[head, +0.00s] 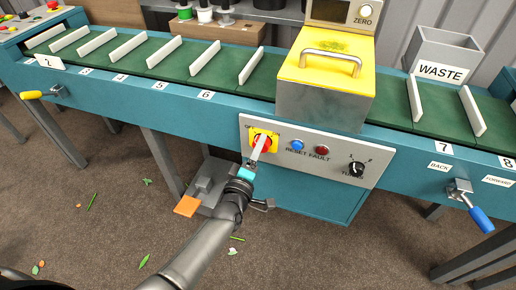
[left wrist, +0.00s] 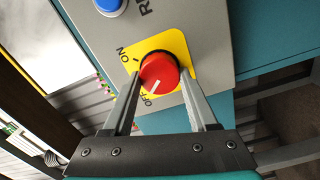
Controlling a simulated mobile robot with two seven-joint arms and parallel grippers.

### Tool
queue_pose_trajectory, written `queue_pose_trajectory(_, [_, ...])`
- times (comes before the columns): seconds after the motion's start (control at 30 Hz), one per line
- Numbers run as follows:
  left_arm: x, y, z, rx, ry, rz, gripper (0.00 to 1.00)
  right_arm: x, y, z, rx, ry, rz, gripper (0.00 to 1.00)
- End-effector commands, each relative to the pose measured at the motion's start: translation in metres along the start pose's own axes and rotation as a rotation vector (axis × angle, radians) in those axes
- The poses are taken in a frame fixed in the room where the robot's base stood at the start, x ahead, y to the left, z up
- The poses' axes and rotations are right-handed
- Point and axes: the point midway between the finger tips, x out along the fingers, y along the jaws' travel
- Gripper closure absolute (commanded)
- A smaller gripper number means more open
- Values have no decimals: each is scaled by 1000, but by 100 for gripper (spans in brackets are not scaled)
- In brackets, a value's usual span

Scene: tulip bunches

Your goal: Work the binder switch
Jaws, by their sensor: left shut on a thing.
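The binder switch is a red rotary knob on a yellow plate (head: 249,138) on the grey panel of the teal conveyor bench. In the left wrist view the red knob (left wrist: 160,76) has a white mark pointing to the OFF label; the ON label is further up the plate. My left gripper (head: 260,149) comes from below in the head view. Its fingers sit on either side of the knob, shut on it, and partly hide it in the head view. My right gripper is not in view.
Beside the switch are a blue RESET button (head: 297,145), a red FAULT light (head: 321,149) and a black selector (head: 356,168). A yellow-topped binder housing (head: 325,75) stands above. Levers with yellow (head: 31,95) and blue (head: 481,220) handles stick out. A pedal with an orange plate (head: 187,206) is below.

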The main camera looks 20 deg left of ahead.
Motion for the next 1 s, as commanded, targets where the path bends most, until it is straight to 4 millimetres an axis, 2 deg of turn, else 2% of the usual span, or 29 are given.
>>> queue_pose_trajectory(0.3, [0,-1,0,-93,-1,-1,97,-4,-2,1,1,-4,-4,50])
queue_pose_trajectory(0.77, [0,-1,0,-108,0,-1,97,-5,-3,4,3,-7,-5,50])
queue_pose_trajectory(0.8, [0,-1,0,-109,0,-1,39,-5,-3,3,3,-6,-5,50])
queue_pose_trajectory(1.0, [0,-1,0,-106,0,-1,17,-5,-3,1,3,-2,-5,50])
